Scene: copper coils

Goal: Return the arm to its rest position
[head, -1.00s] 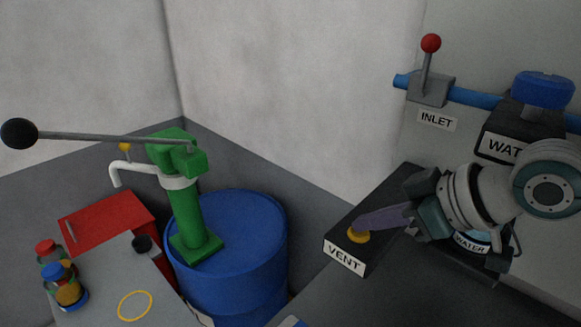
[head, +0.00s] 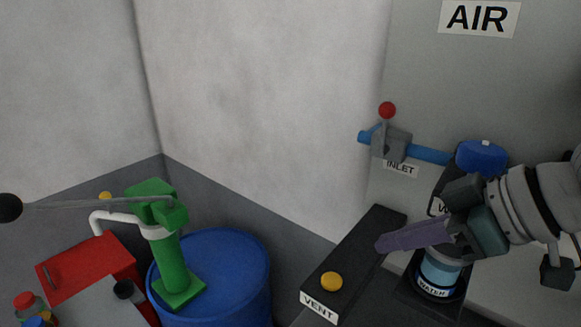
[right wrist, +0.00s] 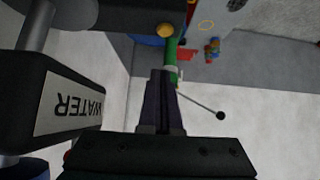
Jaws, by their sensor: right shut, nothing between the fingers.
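My right gripper (head: 384,243) comes in from the right in the head view, its purple-grey fingers shut with nothing between them. It is up and to the right of the yellow vent button (head: 331,281) and apart from it. In the right wrist view the shut fingers (right wrist: 163,76) point up the picture, and the yellow button (right wrist: 165,30) shows beyond them. The button sits on a black box labelled VENT (head: 372,238). My left gripper is not in either view.
Close to my right gripper are the blue WATER canister (head: 440,270), a blue knob (head: 481,157) and the red-tipped inlet lever (head: 386,112). A green hand pump (head: 168,265) stands on a blue drum (head: 240,262). A red box (head: 88,268) is at left.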

